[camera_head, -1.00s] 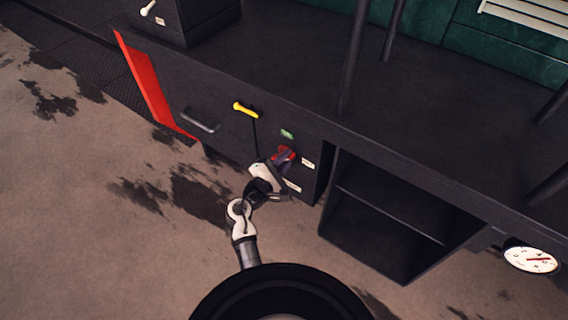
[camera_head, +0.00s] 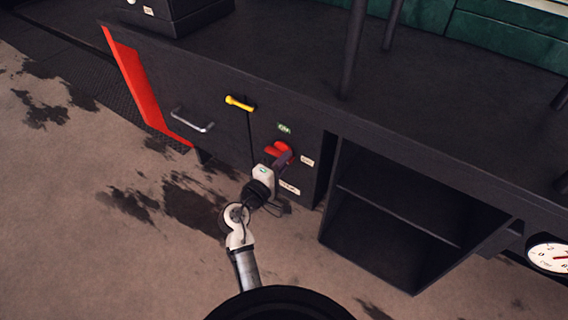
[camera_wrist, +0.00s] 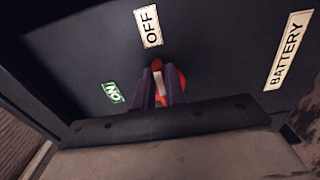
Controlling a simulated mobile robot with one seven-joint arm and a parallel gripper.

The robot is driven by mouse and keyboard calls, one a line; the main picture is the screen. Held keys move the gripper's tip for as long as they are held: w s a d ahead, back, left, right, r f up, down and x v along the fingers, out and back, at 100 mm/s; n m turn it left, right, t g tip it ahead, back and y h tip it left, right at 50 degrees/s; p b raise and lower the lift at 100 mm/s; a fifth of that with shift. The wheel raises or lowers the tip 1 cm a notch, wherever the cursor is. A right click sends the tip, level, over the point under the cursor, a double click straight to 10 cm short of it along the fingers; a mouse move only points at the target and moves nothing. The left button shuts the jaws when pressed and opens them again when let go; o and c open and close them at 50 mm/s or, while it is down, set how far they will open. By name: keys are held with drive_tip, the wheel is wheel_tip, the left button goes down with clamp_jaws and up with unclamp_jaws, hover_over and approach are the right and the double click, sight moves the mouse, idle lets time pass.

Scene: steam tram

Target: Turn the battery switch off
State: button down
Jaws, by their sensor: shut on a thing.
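The battery switch (camera_head: 279,148) is a red knob on the dark cabinet front, partly hidden by my fingers. My gripper (camera_head: 286,156) is shut on it. In the wrist view the dark fingers (camera_wrist: 162,80) stand on either side of the switch's red and white handle (camera_wrist: 158,66). The handle's red tip shows on the side of the white OFF label (camera_wrist: 148,26). A green ON label (camera_wrist: 114,92) is to the left, and a white BATTERY label (camera_wrist: 287,50) to the right. The fingers hide part of the handle, so its exact angle is unclear.
Left of the switch are a yellow handle (camera_head: 240,103) and a grey pull handle (camera_head: 192,120). An open shelf compartment (camera_head: 390,215) lies to the right, with a round gauge (camera_head: 551,257) beyond it. Dark posts (camera_head: 354,50) rise from the deck. The floor in front is clear.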

idle(0.4)
drive_tip(key=c, duration=1.5)
unclamp_jaws()
drive_tip(key=shift+o, duration=0.2)
drive_tip(key=shift+s+a, duration=0.1)
